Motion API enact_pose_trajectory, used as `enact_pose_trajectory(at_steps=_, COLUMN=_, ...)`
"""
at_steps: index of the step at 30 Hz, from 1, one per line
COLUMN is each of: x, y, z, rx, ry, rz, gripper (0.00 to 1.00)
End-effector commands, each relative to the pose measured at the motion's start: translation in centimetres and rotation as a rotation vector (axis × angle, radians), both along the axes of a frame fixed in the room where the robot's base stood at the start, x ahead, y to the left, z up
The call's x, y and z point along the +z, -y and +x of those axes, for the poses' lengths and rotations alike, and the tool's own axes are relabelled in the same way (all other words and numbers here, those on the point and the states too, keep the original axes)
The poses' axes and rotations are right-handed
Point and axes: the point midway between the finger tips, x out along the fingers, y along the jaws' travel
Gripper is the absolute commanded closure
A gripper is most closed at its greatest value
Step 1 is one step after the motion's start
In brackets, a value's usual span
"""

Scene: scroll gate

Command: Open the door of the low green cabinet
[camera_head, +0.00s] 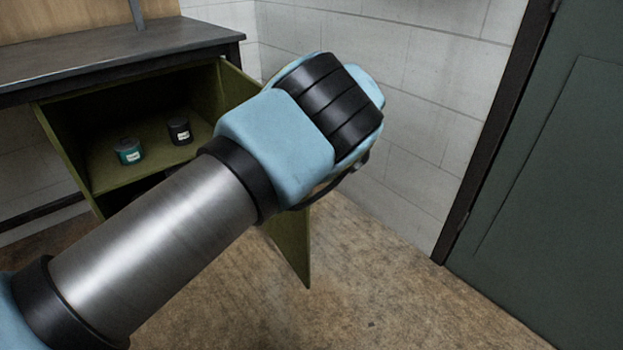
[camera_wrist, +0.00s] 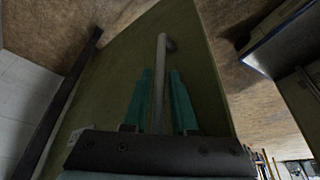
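The low green cabinet (camera_head: 67,150) stands at the left in the head view, with its inside showing. Its green door (camera_head: 292,245) stands swung out from the cabinet's right side, partly hidden behind my arm. In the wrist view the door's green face (camera_wrist: 110,85) fills the middle, with a grey bar handle (camera_wrist: 160,75) on it. My gripper (camera_wrist: 160,80) has its two teal fingers on either side of this bar. Narrow gaps show between bar and fingers, so it looks open around the handle. The fingers are hidden in the head view.
A teal tin (camera_head: 129,151) and a dark tin (camera_head: 179,131) stand on the cabinet's shelf. A dark worktop (camera_head: 130,50) lies above the cabinet. A pale block wall (camera_head: 430,110) is behind, and a dark green door (camera_head: 560,200) is at the right. Brown floor (camera_head: 370,290) between is clear.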

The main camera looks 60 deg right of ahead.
Motion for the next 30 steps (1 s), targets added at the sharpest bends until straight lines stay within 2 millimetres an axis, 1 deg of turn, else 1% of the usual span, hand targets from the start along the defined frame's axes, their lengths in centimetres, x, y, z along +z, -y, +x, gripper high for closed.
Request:
enact_pose_trajectory(at_steps=1, x=0.0, y=0.0, z=0.0, rx=0.000, ry=0.000, rz=0.000, gripper=0.67)
enact_pose_trajectory(at_steps=4, x=0.1, y=0.0, z=0.0, rx=0.000, ry=0.000, rz=-0.001, gripper=0.56)
enact_pose_trajectory(at_steps=11, x=0.1, y=0.1, z=-0.1, rx=0.000, ry=-0.001, rz=-0.001, gripper=0.55)
enact_pose_trajectory(at_steps=14, x=0.5, y=0.1, z=-0.2, rx=-0.001, ry=0.000, rz=-0.002, gripper=0.55)
enact_pose_trajectory(at_steps=17, x=1.7, y=0.4, z=-0.7, rx=-0.002, ry=-0.001, rz=-0.005, gripper=0.55)
enact_pose_trajectory(at_steps=27, x=7.6, y=1.2, z=-3.0, rx=-0.002, ry=-0.001, rz=-0.004, gripper=0.55)
enact_pose_trajectory(at_steps=30, x=8.8, y=1.4, z=-3.5, rx=-0.002, ry=-0.001, rz=-0.003, gripper=0.55)
